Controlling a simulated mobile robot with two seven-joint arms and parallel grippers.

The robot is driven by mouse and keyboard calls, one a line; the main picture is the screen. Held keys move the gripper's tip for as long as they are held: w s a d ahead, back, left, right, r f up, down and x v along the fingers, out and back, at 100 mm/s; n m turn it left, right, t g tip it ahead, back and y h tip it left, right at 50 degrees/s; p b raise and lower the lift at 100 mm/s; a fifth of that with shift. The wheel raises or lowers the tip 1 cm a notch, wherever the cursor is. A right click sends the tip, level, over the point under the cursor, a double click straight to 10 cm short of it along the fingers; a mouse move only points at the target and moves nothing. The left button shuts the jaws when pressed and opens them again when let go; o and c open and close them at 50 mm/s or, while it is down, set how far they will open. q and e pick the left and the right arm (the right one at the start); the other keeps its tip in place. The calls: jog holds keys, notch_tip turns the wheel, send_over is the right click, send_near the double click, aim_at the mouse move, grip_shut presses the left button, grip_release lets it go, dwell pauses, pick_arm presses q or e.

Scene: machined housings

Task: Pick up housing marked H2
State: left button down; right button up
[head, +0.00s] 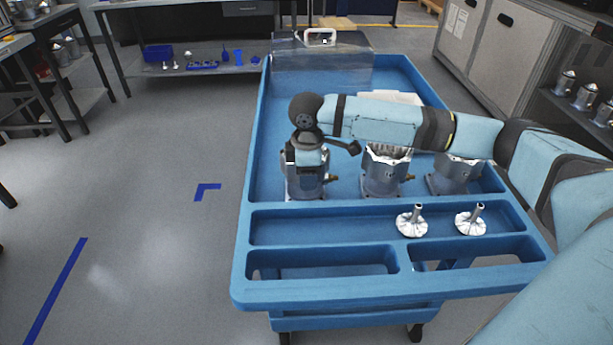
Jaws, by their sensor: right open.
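Three grey metal housings stand upright in a row in the blue cart: a left one (306,184), a middle one (383,177) and a right one (452,180). No H2 mark is readable on any of them. My right gripper (308,170) points down over the left housing and hides much of its top. It is open, and I cannot tell whether its fingers touch the housing. My left gripper is not in view.
The blue cart (241,262) has raised rims and dividers. Two white discs with metal stems (411,224) (470,222) lie in its front tray. A clear panel with a white handle (320,37) stands at the far end. The floor at left is free.

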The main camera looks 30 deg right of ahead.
grip_shut()
jog(key=shift+r, duration=0.1)
